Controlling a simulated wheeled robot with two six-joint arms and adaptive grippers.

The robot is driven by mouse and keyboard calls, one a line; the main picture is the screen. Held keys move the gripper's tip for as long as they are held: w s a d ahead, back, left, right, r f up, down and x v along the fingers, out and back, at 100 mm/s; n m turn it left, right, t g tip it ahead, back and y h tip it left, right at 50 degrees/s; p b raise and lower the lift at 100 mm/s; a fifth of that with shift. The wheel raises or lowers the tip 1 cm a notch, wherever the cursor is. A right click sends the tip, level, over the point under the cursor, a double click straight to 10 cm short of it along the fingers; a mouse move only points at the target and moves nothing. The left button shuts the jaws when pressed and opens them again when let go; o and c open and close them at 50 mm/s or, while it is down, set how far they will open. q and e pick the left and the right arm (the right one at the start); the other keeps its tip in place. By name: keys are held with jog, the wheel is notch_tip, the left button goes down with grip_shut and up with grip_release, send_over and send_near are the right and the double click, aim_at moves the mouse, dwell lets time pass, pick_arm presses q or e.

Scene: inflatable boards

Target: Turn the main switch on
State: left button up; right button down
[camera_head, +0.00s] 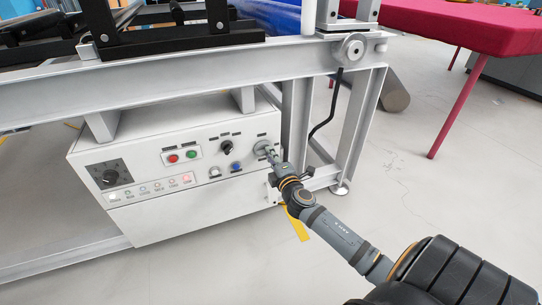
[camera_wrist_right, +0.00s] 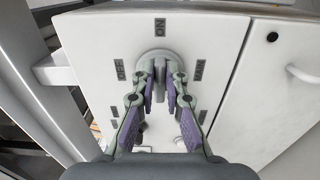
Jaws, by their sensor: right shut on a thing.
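The main switch (camera_head: 262,147) is a grey round knob at the right end of the white control box's front. In the right wrist view its round grey base (camera_wrist_right: 157,56) shows between several dark labels; the one at the top of the picture reads ON, turned around. My right gripper (camera_head: 271,153) is at the switch. In the right wrist view both fingers of the right gripper (camera_wrist_right: 160,88) are closed around the switch's handle, which they partly hide. The handle's exact angle is hard to tell. My left gripper is not in view.
The white control box (camera_head: 190,208) also carries a red button (camera_head: 173,158), a green button (camera_head: 192,154), a black knob (camera_head: 226,147) and a blue button (camera_head: 236,166). A grey metal frame (camera_head: 190,80) runs above it. Open floor lies in front.

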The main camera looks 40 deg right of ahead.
jog(key=c, duration=1.4)
grip_release()
jog(key=v, duration=1.2)
